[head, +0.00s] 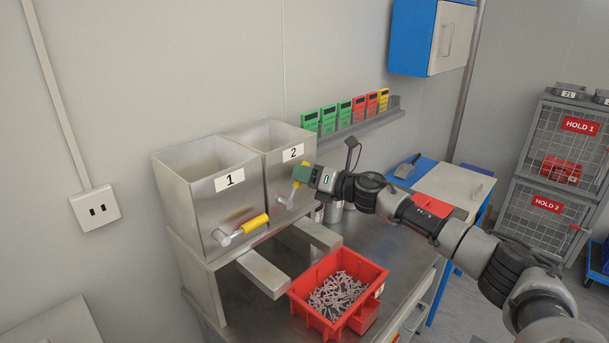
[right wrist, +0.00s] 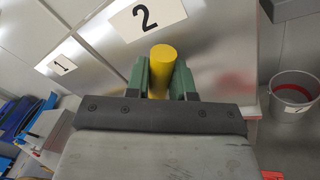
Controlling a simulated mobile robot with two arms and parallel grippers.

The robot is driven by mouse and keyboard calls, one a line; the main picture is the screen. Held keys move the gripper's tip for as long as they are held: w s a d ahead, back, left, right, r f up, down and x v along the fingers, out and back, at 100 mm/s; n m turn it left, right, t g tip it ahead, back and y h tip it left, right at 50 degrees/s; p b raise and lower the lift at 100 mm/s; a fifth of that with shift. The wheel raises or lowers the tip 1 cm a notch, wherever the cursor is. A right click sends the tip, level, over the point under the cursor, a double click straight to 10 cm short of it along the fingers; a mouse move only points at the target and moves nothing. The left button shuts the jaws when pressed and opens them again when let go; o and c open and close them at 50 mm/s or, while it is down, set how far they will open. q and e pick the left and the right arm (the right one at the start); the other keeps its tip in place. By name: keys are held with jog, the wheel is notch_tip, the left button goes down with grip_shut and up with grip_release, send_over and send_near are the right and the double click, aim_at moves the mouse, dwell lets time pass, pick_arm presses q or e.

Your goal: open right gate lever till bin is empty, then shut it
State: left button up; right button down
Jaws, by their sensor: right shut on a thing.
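Two metal bins stand side by side, bin 1 (head: 200,200) on the left and bin 2 (head: 280,170) on the right. The left gate lever's yellow handle (head: 255,223) points right, tilted slightly up. The right gate lever (head: 292,192) is swung steeply up on the front of bin 2. My right gripper (head: 302,174) is shut on its yellow handle, which shows between the green fingers in the right wrist view (right wrist: 161,68). The bottoms of both bins are hidden. A red crate (head: 300,310) holds many grey metal parts. My left gripper is out of view.
Two metal chutes (head: 262,272) stick out below the bins, above the steel table (head: 385,262). Colored devices stand on a wall shelf (head: 370,122). A bucket (right wrist: 292,92) shows in the right wrist view. Mesh cages (head: 560,150) stand far right.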

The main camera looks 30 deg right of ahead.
jog(key=shift+d+f, duration=0.1)
jog(key=shift+f, duration=0.05)
jog(key=shift+w+d+f+m+t+h+b, duration=0.15)
jog(key=shift+d+f+m+t+b, duration=0.35)
jog(key=shift+f+m+b, duration=1)
jog(key=shift+w+d+f+m+t+h+b, duration=0.1)
jog(key=shift+w+d+f+m+t+b, duration=0.3)
jog(key=shift+m, duration=2.05)
jog(key=shift+d+f+m+t+h+b, duration=0.1)
jog(key=shift+d+f+m+t+b, duration=0.6)
jog(key=shift+f+m, duration=0.9)
jog(key=shift+a+r+m, duration=0.15)
jog(key=shift+r+m, duration=0.1)
jog(key=shift+m, duration=0.3)
jog(key=c, duration=1)
grip_release()
jog(key=shift+o, duration=0.2)
jog(key=b+v, duration=0.3)
jog(key=v, duration=0.7)
jog(key=shift+s+d, duration=0.25)
jog(key=shift+s, duration=0.05)
